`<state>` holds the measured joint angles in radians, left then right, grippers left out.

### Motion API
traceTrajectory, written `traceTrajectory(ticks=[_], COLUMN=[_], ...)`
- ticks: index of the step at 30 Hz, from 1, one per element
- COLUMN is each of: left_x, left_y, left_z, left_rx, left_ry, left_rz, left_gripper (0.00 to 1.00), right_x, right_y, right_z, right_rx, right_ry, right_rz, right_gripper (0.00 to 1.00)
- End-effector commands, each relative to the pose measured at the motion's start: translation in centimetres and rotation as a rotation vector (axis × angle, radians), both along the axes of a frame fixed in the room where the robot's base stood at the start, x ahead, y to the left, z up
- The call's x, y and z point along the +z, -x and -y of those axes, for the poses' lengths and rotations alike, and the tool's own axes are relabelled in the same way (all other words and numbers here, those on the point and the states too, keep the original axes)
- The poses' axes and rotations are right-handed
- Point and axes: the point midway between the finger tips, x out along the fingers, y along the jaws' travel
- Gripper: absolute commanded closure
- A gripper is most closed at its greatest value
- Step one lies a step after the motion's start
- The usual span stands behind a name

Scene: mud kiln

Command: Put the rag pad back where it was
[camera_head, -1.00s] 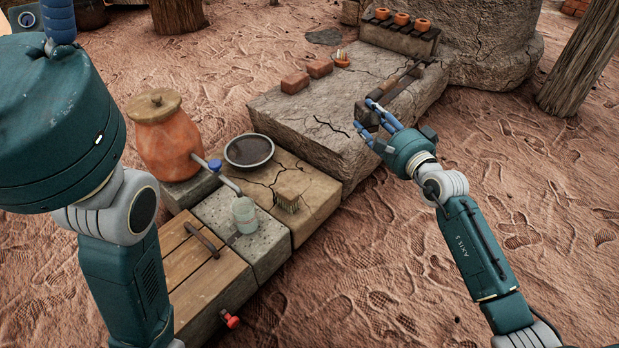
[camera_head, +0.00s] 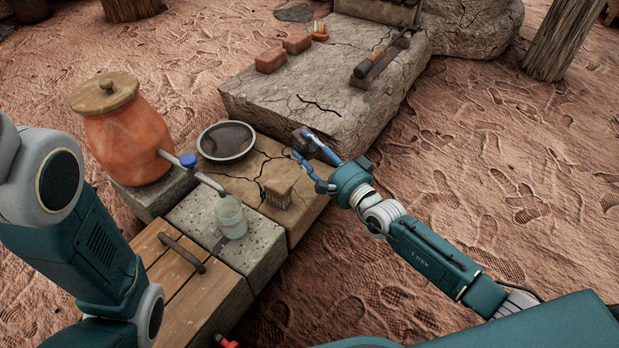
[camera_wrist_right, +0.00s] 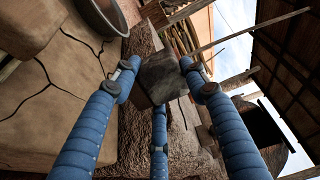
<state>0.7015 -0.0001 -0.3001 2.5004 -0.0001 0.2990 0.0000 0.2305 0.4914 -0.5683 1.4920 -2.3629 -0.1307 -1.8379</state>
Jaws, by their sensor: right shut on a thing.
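My right gripper (camera_head: 312,158) is over the near edge of the large stone slab, by the cracked clay block. Its blue fingers are shut on a small dark grey-brown block, which I take to be the rag pad (camera_head: 301,138). In the right wrist view the pad (camera_wrist_right: 160,78) is pinched between the fingertips, tilted, with its faces worn and dull. Fingers hide part of it. My left arm shows at the left, but its gripper is outside the view.
The stone slab (camera_head: 300,85) holds bricks (camera_head: 271,61) and a long dark tool (camera_head: 380,64). The clay block (camera_head: 245,175) bears a water bowl (camera_head: 226,141) and a brush (camera_head: 279,193). A glass jar (camera_head: 230,217) stands under the tap of an orange pot (camera_head: 130,135).

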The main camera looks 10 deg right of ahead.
Motion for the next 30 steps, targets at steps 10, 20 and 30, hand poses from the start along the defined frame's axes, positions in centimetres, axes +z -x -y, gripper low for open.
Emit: traceTrajectory(ticks=[10,20,30], left_x=[-2.9,-5.8,-5.9], left_y=[0.0,0.0,0.0], left_z=[0.0,0.0,0.0], left_rx=[0.000,-0.001,-0.001], left_ry=[0.000,-0.001,0.000], left_rz=[0.000,-0.001,0.000], left_gripper=[0.29,0.29,0.29], right_x=[-3.8,-7.5,-7.7], right_y=[0.0,-0.1,0.0], right_z=[0.0,0.0,0.0], right_rx=[0.000,0.000,0.000], right_ry=[0.000,0.000,0.000], right_rz=[0.002,0.003,0.000], right_gripper=[0.99,0.99,0.52])
